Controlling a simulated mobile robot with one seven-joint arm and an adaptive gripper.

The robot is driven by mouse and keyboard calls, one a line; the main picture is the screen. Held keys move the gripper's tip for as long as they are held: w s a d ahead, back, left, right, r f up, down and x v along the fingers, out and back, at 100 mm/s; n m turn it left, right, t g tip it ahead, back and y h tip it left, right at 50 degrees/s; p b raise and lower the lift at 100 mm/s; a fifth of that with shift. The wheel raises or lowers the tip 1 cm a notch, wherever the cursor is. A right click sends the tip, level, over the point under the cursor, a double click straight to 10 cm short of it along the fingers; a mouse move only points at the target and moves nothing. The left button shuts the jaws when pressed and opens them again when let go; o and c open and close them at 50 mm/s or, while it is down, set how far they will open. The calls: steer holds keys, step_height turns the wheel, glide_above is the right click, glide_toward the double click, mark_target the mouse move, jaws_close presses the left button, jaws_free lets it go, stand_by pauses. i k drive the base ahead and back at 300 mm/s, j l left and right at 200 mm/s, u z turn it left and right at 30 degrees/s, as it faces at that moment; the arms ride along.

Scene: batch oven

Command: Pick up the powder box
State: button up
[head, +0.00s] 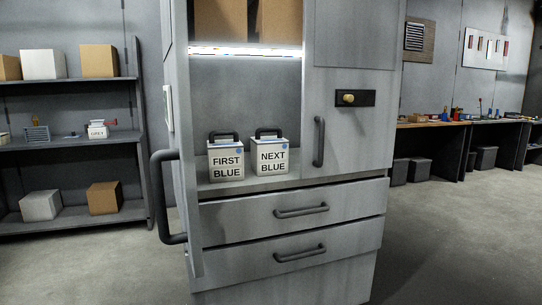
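Two white boxes with dark top handles stand upright side by side on the open shelf of a grey cabinet in the head view. The left box (225,162) reads "FIRST BLUE". The right box (271,158) reads "NEXT BLUE". Each has a small blue mark near its top right. I cannot tell which one is the powder box. A small gap separates them. My gripper is not in view.
The grey cabinet (345,220) has an open door with a big handle (166,197) at left, and drawers below. Shelves (70,142) with cartons stand left. A cluttered workbench (450,124) runs along the right. Floor at right (460,235) is clear.

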mark_target(269, 154)
steer(key=i+l, duration=0.2)
steer(key=i+l+u, duration=0.15)
steer(key=l, duration=0.25)
steer(key=i+l, duration=0.25)
steer(key=i+l+u, duration=0.1)
steer(key=l, duration=0.3)
steer(key=i+l+u, duration=0.25)
steer(key=i+l, duration=0.6)
steer(key=i+j, duration=0.15)
steer(key=i, duration=0.15)
